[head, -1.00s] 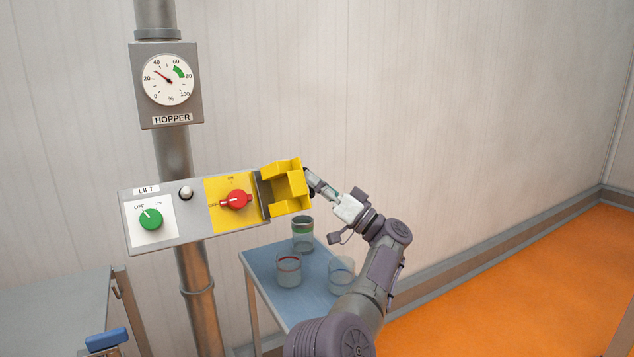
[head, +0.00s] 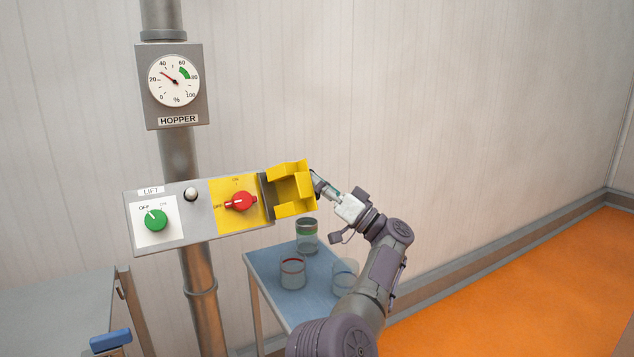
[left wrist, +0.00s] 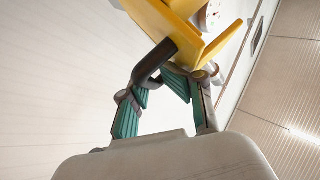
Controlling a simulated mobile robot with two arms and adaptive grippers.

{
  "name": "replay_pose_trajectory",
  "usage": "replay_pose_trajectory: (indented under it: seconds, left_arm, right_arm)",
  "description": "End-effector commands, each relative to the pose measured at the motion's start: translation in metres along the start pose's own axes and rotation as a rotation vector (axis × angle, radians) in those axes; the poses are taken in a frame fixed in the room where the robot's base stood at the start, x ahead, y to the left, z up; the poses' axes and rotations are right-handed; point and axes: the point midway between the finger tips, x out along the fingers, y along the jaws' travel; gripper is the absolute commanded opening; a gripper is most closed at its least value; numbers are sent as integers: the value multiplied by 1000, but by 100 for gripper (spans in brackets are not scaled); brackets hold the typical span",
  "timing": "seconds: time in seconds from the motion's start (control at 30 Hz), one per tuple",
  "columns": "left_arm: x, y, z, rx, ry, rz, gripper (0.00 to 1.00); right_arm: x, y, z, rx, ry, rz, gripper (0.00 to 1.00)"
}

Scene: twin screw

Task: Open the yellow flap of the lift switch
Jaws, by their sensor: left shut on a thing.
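The yellow flap (head: 290,192) of the lift switch stands swung open at the right end of the grey LIFT panel (head: 197,232), its hollow inner side facing me. The red switch (head: 240,202) is uncovered on its yellow plate, its pointer toward OFF. My left gripper (head: 319,183) is at the flap's right edge. In the left wrist view, my left gripper (left wrist: 160,86) is shut on the flap's dark curved handle (left wrist: 153,61), with the yellow flap (left wrist: 200,45) just beyond. My right gripper is not in view.
A green knob (head: 156,220) and a pale round button (head: 191,194) sit on the panel's left part. The HOPPER gauge (head: 175,82) hangs above on the pole (head: 180,150). Below stands a small blue table (head: 265,268) with several jars. Orange floor (head: 520,300) lies open at right.

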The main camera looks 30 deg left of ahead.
Motion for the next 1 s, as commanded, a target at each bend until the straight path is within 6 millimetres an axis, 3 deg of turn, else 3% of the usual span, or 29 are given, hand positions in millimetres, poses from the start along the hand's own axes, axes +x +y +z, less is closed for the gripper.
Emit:
replay_pose_trajectory:
  seconds: [0.53,1.0]
  left_arm:
    - [44,-34,-71,-4,2,-6,23]
    - [48,-37,-80,-1,4,-3,23]
  right_arm:
    - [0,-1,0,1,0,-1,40]
    - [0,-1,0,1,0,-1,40]
